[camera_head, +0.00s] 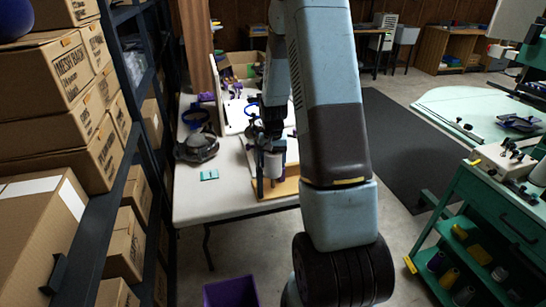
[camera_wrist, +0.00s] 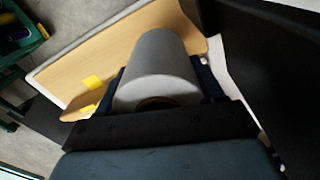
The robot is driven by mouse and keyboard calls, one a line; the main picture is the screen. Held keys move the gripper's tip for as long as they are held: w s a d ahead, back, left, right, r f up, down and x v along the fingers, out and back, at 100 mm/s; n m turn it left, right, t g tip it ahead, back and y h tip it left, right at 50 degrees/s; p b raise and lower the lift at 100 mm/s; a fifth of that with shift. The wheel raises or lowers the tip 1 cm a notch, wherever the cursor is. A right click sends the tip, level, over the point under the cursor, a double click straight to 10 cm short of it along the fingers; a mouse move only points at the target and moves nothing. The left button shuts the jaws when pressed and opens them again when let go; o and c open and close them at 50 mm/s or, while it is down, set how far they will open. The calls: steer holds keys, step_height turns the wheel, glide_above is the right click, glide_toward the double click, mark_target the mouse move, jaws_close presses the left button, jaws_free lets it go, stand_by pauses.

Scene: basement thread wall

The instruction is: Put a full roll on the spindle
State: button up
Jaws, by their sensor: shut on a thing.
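My gripper (camera_head: 271,168) is above the near part of the white table in the head view. It is shut on a light grey roll (camera_wrist: 158,65), which fills the middle of the wrist view. The roll's near end shows a brown core. In the head view the same roll (camera_head: 273,165) is partly covered by the fingers. A wooden board (camera_wrist: 70,62) lies beyond the roll in the wrist view, with a yellow patch (camera_wrist: 92,82) on it. I cannot make out the spindle clearly.
The white table (camera_head: 195,212) carries a teal item (camera_head: 209,175), a grey cap-like object (camera_head: 197,147) and an open cardboard box (camera_head: 240,66). Shelves of cardboard boxes (camera_head: 62,120) stand close on the left. A green cart (camera_head: 490,215) stands at right. A purple bin (camera_head: 231,292) is on the floor.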

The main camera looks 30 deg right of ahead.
steer(key=shift+f, duration=3)
steer(key=o, duration=1.2)
steer(key=shift+r, duration=0.1)
step_height(320, 180, up, 14)
steer(key=shift+f, duration=0.2)
